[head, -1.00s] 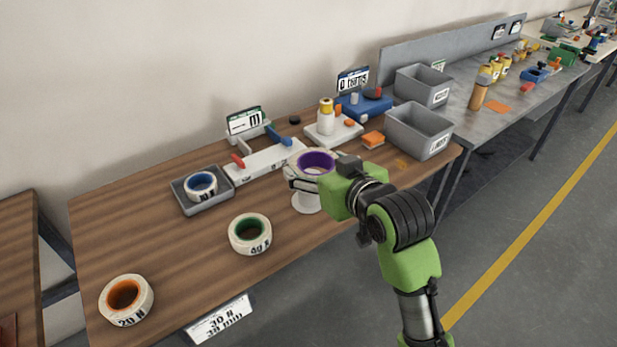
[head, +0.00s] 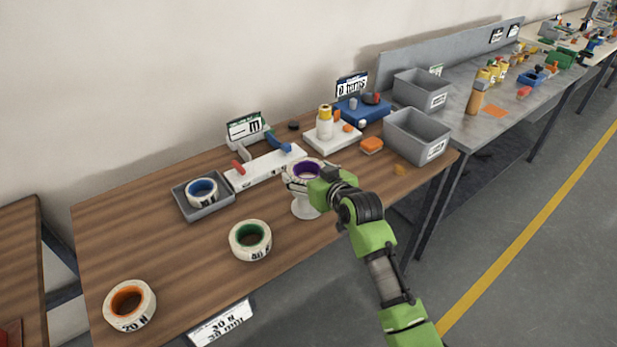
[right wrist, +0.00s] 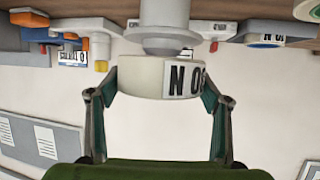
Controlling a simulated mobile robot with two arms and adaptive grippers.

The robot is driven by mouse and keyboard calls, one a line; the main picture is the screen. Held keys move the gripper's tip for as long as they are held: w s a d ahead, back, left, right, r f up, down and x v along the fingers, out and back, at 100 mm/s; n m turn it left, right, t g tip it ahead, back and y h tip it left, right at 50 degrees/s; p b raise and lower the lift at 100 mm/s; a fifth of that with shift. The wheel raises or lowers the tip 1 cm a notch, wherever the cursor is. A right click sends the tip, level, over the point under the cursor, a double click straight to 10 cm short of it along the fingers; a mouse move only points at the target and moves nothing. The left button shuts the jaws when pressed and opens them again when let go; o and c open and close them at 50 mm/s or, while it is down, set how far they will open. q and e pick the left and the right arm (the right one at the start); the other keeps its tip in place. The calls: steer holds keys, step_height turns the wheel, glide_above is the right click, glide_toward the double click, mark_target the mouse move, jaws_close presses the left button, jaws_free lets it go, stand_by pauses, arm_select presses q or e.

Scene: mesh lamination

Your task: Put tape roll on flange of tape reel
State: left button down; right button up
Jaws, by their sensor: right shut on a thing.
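The tape roll (head: 290,181) is white with a purple core. My right gripper (head: 303,177) is shut on it, with a finger on each side in the right wrist view (right wrist: 162,92). That view is upside down and shows the roll (right wrist: 145,78) level, directly over the round flange (right wrist: 165,43) of a white stand, the tape reel. In the head view the stand (head: 304,209) is below the roll, which hides most of its top. The roll looks touching or nearly touching the flange; I cannot tell which. My left gripper is not in view.
Rolls with green (head: 250,253) and orange (head: 129,318) cores lie on the wooden table (head: 180,260). A blue-cored roll (head: 203,194) sits in a grey tray (head: 188,213). Behind the stand is a white fixture (head: 262,168). Grey bins (head: 405,140) stand at the right.

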steer(key=shift+f, duration=0.85)
steer(key=o, duration=1.3)
steer(key=shift+f, duration=0.1)
steer(key=shift+s+d, duration=0.1)
steer(key=shift+s, duration=0.05)
steer(key=v, duration=1.1)
steer(key=shift+s+d+r+b, duration=0.1)
steer(key=shift+s+r+b, duration=0.2)
steer(key=shift+r+b, duration=0.1)
